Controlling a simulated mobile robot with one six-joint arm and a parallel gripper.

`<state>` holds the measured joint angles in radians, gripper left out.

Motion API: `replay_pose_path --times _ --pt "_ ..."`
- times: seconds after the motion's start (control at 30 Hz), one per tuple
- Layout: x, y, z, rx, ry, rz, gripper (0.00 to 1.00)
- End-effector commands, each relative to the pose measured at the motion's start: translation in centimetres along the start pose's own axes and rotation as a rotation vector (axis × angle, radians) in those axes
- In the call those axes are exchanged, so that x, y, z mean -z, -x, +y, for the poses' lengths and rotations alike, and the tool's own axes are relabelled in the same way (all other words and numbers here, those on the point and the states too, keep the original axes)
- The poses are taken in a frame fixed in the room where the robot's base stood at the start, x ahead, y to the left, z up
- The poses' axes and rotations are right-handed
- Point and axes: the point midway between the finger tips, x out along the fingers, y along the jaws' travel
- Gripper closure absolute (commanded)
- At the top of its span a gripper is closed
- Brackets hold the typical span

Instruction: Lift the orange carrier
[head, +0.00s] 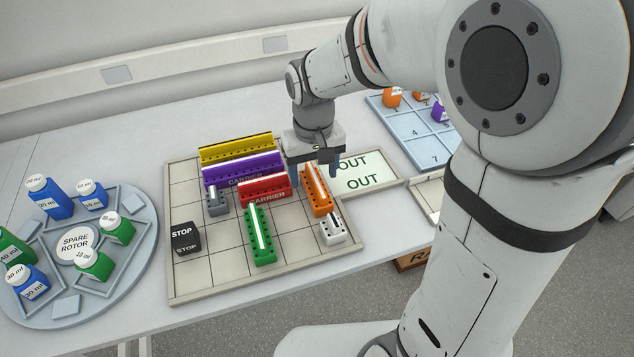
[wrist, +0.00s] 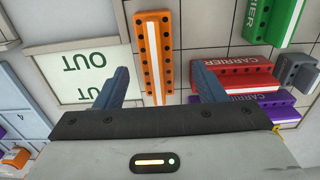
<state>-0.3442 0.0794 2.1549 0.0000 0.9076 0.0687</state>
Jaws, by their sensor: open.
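The orange carrier (head: 318,196) is a narrow block with a white stripe and rows of dark holes, lying on the gridded tray (head: 190,282) beside the OUT plate. My gripper (head: 312,172) is above its far end, open and empty. In the wrist view the orange carrier (wrist: 153,50) runs lengthwise between the two blue fingers of my gripper (wrist: 166,88), with a gap on each side. The finger on the right in the wrist view is near the red carrier (wrist: 235,82). I cannot tell the exact height of the fingers above the tray.
The red carrier (head: 264,188) lies just left of the orange one. A small white block (head: 333,230) is at its near end. The green carrier (head: 260,236), purple carrier (head: 242,170) and yellow carrier (head: 236,148) are also on the tray. The OUT plate (head: 378,183) adjoins at right.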

Motion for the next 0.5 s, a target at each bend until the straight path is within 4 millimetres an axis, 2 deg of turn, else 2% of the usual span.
replay_pose_path --times 0.2,0.3,0.5 --pt "0.2 -3.3 0.5 0.000 0.001 -0.004 0.36" --pt "0.3 -4.3 0.5 0.000 0.001 -0.002 0.36" --pt "0.3 -4.7 0.5 0.000 0.001 0.000 0.36"
